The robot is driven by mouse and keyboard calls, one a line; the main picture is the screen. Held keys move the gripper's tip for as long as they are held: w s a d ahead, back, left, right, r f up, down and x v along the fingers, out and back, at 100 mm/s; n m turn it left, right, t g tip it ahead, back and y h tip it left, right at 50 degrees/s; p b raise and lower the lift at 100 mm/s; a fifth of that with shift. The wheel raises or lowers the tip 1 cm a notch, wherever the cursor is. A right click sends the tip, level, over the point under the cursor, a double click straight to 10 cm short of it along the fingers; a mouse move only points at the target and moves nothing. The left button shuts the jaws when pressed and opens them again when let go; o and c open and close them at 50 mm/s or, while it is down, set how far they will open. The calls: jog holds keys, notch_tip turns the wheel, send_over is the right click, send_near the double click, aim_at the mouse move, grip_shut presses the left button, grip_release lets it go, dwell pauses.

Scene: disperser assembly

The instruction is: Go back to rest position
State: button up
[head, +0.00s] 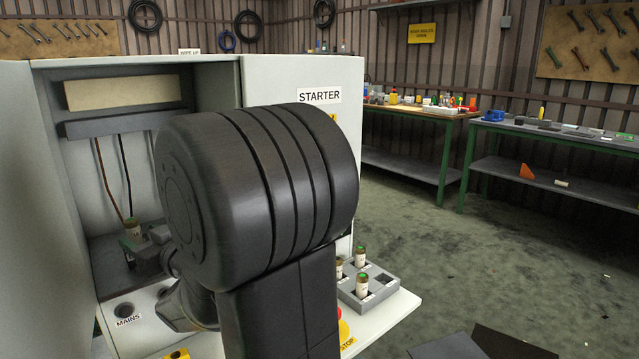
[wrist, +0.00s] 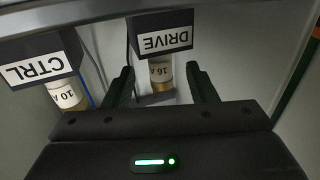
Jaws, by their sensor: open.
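In the wrist view my gripper (wrist: 160,72) is open, with one finger on each side of a fuse (wrist: 161,72) marked 16 A. That fuse sits at the holder labelled DRIVE (wrist: 165,37). I see gaps between the fuse and both fingers. A second fuse (wrist: 67,95), marked 10 A, sits at the holder labelled CTRL (wrist: 35,72) to the left.
A grey tray (head: 376,301) with several green-topped fuses and an empty slot stands on the cabinet's front shelf. The cabinet's side walls stand close. Workbenches (head: 420,112) are farther back; open floor lies right.

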aim_at(136, 230)
jog(key=x, duration=0.4)
jog(key=shift+a+r, duration=0.1)
jog(key=shift+a, duration=0.05)
jog(key=shift+r+p, duration=0.25)
jog(key=shift+p, duration=0.1)
jog(key=shift+r, duration=0.1)
